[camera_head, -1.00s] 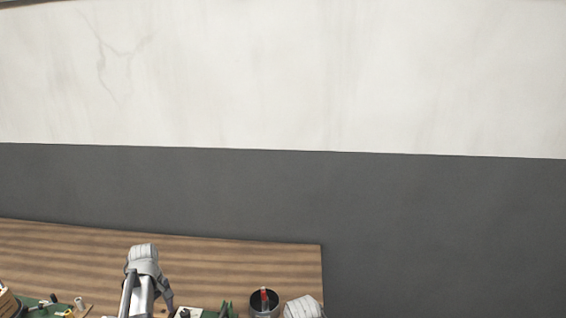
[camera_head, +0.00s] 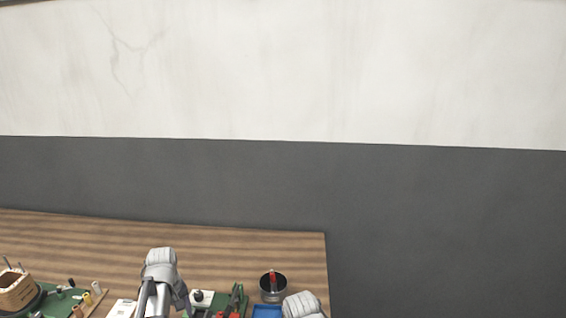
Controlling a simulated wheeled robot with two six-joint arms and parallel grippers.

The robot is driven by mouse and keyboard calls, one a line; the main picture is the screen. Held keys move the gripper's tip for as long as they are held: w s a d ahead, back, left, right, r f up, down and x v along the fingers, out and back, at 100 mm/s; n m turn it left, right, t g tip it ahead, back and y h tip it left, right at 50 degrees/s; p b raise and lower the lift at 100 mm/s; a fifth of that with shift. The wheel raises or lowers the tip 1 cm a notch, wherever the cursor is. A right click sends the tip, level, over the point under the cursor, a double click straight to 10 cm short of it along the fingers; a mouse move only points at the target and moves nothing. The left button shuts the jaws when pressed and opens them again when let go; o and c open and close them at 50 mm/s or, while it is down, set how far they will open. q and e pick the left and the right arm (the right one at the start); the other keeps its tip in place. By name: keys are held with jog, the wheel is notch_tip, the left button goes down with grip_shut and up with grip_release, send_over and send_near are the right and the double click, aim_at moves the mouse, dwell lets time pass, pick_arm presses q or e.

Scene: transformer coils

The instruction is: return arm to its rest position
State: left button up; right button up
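A grey and white link of my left arm (camera_head: 160,270) shows at the bottom, left of the middle, above the wooden table. A rounded white part of my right arm (camera_head: 303,305) shows at the bottom edge, near the table's right end. The fingertips of both grippers lie outside the picture, so I cannot see whether they hold anything.
The wooden table (camera_head: 200,243) is bare along its back. A wooden box (camera_head: 17,290) and a green board with several spools stand at the left. A dark round cup (camera_head: 273,287) with a red item, a blue tray (camera_head: 267,311) and a green mat with tools lie near the arms.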

pick_arm(q)
jog(key=s+d+m, duration=0.6)
jog(key=s+d, duration=0.1)
jog(key=d, duration=0.5)
jog(key=s+d+m+y, duration=0.1)
jog(key=s+d+m, duration=0.5)
jog(key=d, duration=0.6)
jog(key=shift+s+d+m, duration=0.2)
jog(key=shift+s+m, duration=0.1)
jog(key=shift+s, duration=0.3)
